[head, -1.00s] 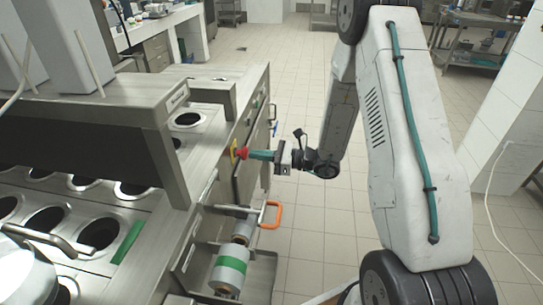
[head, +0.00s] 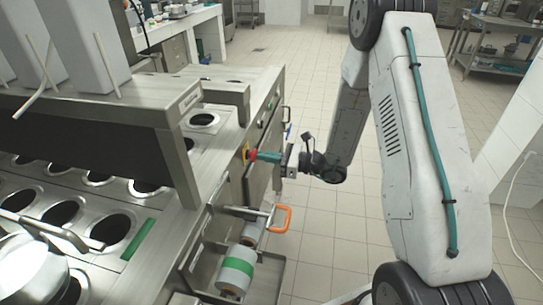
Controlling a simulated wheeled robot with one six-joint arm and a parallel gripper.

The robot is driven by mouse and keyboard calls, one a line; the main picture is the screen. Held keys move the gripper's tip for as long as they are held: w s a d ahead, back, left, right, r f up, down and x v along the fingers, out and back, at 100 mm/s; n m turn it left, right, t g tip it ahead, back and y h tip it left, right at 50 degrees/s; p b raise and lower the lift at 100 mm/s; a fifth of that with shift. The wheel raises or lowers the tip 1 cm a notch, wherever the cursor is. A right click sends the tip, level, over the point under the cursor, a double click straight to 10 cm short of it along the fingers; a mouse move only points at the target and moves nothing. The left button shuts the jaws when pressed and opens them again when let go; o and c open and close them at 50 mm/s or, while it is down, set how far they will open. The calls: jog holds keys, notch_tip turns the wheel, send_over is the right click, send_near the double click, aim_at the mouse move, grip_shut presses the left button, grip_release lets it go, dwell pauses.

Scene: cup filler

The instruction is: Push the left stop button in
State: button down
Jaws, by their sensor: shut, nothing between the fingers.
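The red stop button (head: 252,155) sits on a yellow plate (head: 245,153) on the side of the steel cup-filling machine (head: 195,200). My gripper (head: 260,156), with teal fingers, is shut and empty. It points left, and its tips are at the face of the red button, seeming to touch it. How far the button is pressed in cannot be told at this size. No second stop button can be made out.
Below the button, an orange handle (head: 284,219) sticks out from the machine, beside a film roll with a green band (head: 234,268). Tiled floor (head: 310,240) lies open to the right. A steel table (head: 495,40) stands far right.

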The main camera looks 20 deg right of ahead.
jog(key=v, duration=1.4)
